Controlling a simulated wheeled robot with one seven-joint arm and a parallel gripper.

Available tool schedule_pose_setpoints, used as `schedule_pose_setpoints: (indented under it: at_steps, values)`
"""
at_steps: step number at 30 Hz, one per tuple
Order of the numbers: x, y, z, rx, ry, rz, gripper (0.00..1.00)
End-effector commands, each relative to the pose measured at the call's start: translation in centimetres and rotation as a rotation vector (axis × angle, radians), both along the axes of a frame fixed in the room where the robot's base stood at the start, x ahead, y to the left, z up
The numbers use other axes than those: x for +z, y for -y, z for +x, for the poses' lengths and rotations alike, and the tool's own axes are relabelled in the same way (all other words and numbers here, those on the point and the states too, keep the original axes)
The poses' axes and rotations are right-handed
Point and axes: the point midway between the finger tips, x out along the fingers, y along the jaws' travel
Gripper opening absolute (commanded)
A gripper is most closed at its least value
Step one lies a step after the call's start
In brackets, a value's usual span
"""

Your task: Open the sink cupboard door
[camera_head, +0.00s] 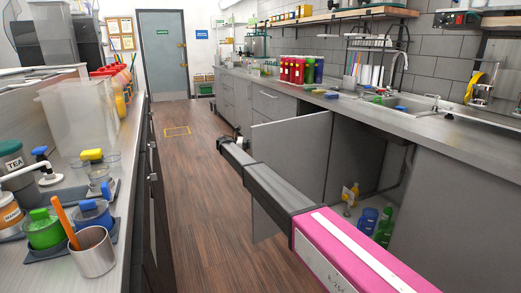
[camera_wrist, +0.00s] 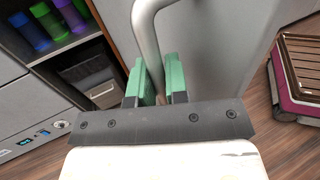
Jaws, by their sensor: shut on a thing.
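The sink cupboard door (camera_head: 292,150) is a grey panel under the sink counter. It stands swung well out from the cupboard, and the interior (camera_head: 355,150) shows. In the wrist view, the door (camera_wrist: 215,50) fills the upper middle, with its curved grey bar handle (camera_wrist: 146,35) running down between my green fingers. My gripper (camera_wrist: 158,80) is shut on this handle. In the head view, my arm reaches across the front of the door; my fingers and the handle cannot be made out there.
Green and blue bottles (camera_head: 384,228) and a yellow-labelled bottle (camera_head: 350,195) stand inside the cupboard. The sink (camera_head: 405,103) is above. A left counter (camera_head: 120,185) with cups and jars borders the wooden aisle floor (camera_head: 190,200), which is clear toward the far door (camera_head: 163,55).

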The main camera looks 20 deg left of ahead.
Motion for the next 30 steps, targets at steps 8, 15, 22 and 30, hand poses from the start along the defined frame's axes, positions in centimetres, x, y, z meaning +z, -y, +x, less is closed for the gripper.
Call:
schedule_pose_setpoints:
  at_steps: [8,15,22,30]
  values:
    - [-0.07,-1.29,1.55,-0.034,-0.004,0.0,0.0]
    - [-0.06,-1.27,1.58,-0.037,-0.004,0.0,0.0]
    - [-0.06,-1.24,1.61,-0.036,-0.004,0.0,0.39]
    - [-0.02,-1.34,1.45,-0.036,-0.001,0.001,0.39]
